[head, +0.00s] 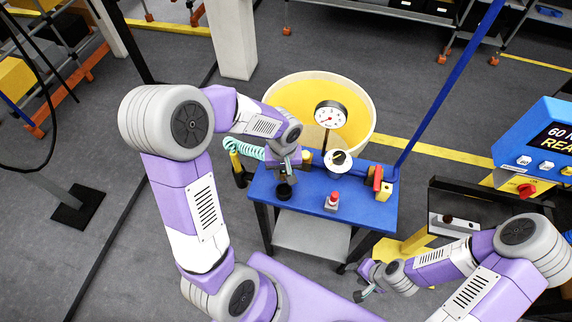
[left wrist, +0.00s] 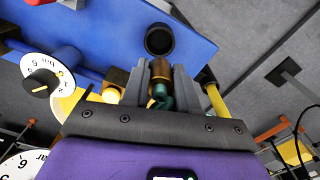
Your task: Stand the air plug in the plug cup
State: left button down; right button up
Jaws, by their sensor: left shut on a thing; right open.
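The plug cup (head: 284,192) is a small black round cup near the left front of the blue table. In the left wrist view the cup (left wrist: 160,40) shows its dark open mouth just beyond my fingertips. My left gripper (left wrist: 160,78) is shut on the air plug (left wrist: 160,70), a brass piece with a teal hose end behind it. The plug's tip points toward the cup and appears outside its mouth; the exact gap is unclear. In the head view my left gripper (head: 285,176) hides the plug. My right gripper (head: 364,284) is open and empty, low beside the table's right front.
The blue table (head: 305,208) also carries a red button (head: 333,200), a white dial (head: 338,160) and a red-handled valve (head: 378,178). A pressure gauge (head: 331,114) rises behind it. A teal coiled hose (head: 247,150) hangs at the left. A yellow round tub (head: 290,95) stands behind.

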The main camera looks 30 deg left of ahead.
pick_arm(q)
jog(key=shift+s, duration=0.1)
jog(key=shift+f+b, duration=0.4)
jog(key=shift+b, duration=0.1)
notch_tip(320, 180, down, 5)
jog(key=b, duration=0.4)
jog(key=shift+b, duration=0.3)
dwell(0.7)
jog(key=shift+f+b, duration=1.45)
jog(key=shift+b, duration=0.1)
dwell(1.3)
